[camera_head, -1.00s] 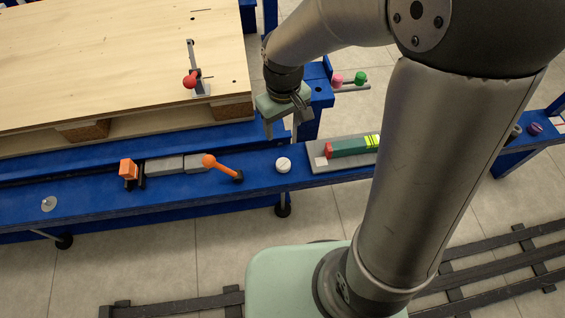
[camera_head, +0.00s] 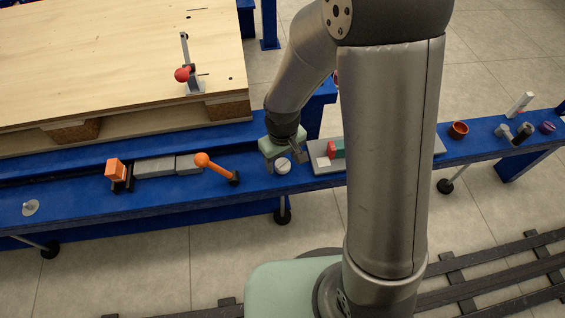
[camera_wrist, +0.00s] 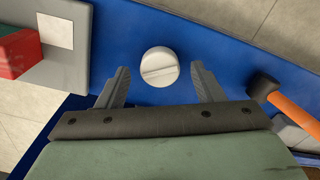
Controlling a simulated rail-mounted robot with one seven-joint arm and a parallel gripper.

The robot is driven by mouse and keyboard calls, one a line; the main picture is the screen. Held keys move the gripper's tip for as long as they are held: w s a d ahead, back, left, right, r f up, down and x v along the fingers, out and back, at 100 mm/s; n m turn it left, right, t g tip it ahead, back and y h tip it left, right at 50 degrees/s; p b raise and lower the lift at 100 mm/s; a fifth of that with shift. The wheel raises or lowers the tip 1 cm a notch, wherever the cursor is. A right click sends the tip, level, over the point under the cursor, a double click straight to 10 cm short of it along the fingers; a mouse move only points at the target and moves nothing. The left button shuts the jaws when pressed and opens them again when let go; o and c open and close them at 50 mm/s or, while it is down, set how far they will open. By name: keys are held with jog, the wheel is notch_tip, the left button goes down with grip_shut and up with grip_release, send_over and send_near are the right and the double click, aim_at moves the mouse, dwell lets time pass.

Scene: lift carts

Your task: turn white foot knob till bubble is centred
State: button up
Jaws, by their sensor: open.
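The white foot knob (camera_head: 283,165) is a round white disc on the blue beam, and in the wrist view (camera_wrist: 159,67) a raised bar runs across its top. My gripper (camera_head: 283,156) is above and just behind the knob. In the wrist view its two fingers (camera_wrist: 161,86) are spread apart, one at each side of the knob's near edge, with nothing between them gripped. The level with the yellow-green vial is mostly hidden by my arm in the head view; its red end (camera_head: 331,149) shows on a grey plate (camera_head: 322,171). The bubble is not visible.
A wooden board (camera_head: 100,60) with a red-knobbed clamp (camera_head: 188,75) lies behind.

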jog(key=shift+f, duration=0.3)
jog(key=c, duration=1)
jog(key=shift+m, duration=0.3)
jog(key=m+p, duration=0.1)
jog(key=m, duration=0.2)
jog(key=shift+r+p, duration=0.1)
jog(key=shift+p, duration=0.2)
jog(key=m+p, duration=0.2)
jog(key=m, duration=0.2)
jog(key=shift+m, duration=0.4)
